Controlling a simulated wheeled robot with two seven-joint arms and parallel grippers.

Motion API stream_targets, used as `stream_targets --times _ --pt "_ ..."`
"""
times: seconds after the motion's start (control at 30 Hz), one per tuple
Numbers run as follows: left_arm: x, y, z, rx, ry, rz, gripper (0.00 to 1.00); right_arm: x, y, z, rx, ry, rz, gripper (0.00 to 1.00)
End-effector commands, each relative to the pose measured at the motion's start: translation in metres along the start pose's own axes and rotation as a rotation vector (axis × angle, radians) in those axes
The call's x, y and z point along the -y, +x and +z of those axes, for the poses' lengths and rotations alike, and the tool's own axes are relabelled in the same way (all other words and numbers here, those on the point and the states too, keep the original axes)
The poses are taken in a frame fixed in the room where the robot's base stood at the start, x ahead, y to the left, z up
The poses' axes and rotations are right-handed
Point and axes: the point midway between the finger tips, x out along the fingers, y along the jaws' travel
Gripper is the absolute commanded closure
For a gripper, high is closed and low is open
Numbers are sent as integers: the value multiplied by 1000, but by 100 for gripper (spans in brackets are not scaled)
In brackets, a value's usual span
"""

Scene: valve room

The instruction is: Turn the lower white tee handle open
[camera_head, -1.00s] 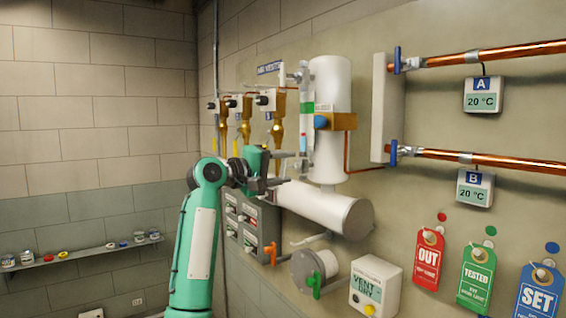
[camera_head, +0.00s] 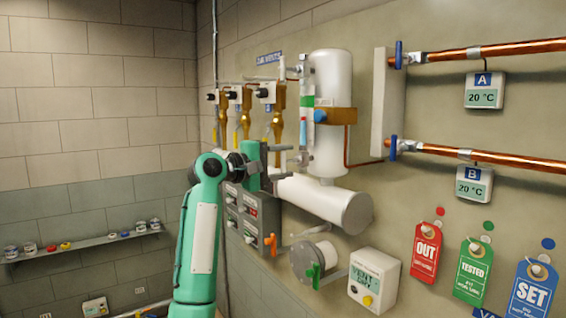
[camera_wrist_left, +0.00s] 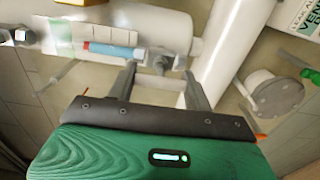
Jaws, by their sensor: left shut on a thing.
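The lower white tee handle (camera_wrist_left: 160,62) is at the bottom of the sight gauge with the blue tube (camera_wrist_left: 108,49). It also shows beside the white tank in the head view (camera_head: 304,158), partly hidden. My left gripper (camera_wrist_left: 159,76) has one finger on each side of the handle and is shut on it. In the head view the left gripper (camera_head: 290,159) reaches in from the left, just below the gauge. How far the handle is turned is hard to tell. My right gripper is in neither view.
The white tank (camera_head: 331,105) stands right of the gauge, above a horizontal white cylinder (camera_head: 318,202). A grey panel (camera_head: 251,218) is behind and below my arm. Brass valves (camera_head: 278,110) hang left of the gauge. A vent box (camera_head: 374,280) is lower right.

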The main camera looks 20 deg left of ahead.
Motion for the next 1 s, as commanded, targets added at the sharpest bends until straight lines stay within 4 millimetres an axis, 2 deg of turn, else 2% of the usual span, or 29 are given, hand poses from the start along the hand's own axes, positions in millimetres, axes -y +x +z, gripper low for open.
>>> stream_targets --times 0.03,0.07,0.17,0.43,0.57,0.67,1.0 --pt "-1 0 -1 -1 -2 2 72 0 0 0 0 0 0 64" --pt "-1 0 -1 -1 -2 2 45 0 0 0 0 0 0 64" --pt "0 0 0 -1 -1 1 27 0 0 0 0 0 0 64" --pt "0 0 0 0 0 0 27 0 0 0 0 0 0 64" --pt "2 -9 -1 -1 1 1 27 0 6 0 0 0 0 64" --pt "4 -25 -1 -2 2 2 27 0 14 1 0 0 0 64" --pt "4 -102 -2 -4 2 3 27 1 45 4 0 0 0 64"
